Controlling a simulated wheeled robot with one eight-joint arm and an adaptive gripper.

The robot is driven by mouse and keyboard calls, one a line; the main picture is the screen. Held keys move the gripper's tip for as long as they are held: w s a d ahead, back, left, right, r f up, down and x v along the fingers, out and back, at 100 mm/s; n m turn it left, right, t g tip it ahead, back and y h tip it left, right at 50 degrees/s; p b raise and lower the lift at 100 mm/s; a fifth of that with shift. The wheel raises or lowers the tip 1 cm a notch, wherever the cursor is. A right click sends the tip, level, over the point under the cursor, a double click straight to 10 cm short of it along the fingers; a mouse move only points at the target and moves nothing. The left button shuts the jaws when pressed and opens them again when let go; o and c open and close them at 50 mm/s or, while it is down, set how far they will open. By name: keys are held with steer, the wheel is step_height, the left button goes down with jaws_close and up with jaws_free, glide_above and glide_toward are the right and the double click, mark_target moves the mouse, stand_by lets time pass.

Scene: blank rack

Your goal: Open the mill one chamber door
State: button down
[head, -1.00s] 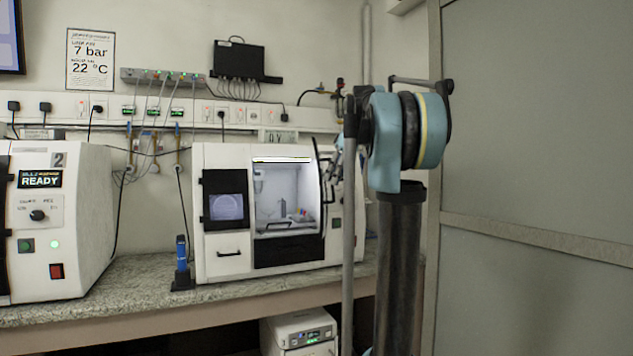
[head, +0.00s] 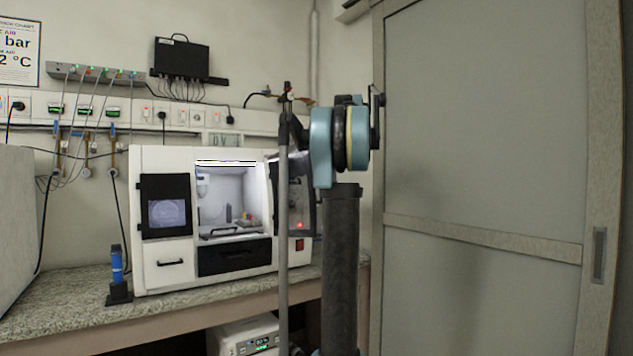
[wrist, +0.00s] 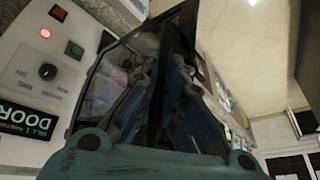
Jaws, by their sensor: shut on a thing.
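Mill one is the white machine (head: 165,250) on the bench in the head view, with a lit chamber (head: 230,200) whose front is uncovered. Its see-through, dark-framed chamber door (head: 297,195) stands swung out to the right of the opening. In the wrist view the door panel (wrist: 98,95) lies beside the mill's front, where a display (wrist: 25,119) reads DOOR and a red lamp (wrist: 45,33) is lit. My gripper (wrist: 152,88) is shut on the door at its dark edge. The exact grip point is hard to make out, and my arm hides it in the head view.
A blue tool in a black stand (head: 118,275) is on the bench (head: 60,310) left of the mill. Part of another white machine (head: 15,215) is at the far left. A large sliding panel (head: 480,130) fills the right side. A white unit (head: 235,335) sits under the bench.

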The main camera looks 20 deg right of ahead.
steer(key=shift+w+a, duration=0.1)
steer(key=shift+w, duration=0.1)
steer(key=c, duration=2)
jaws_free()
steer(key=shift+o, duration=0.2)
steer(key=shift+w+f, duration=0.1)
steer(key=shift+w, duration=0.05)
steer(key=shift+s+r, duration=0.2)
steer(key=shift+r, duration=0.05)
steer(key=v, duration=1.1)
steer(key=shift+r, duration=0.15)
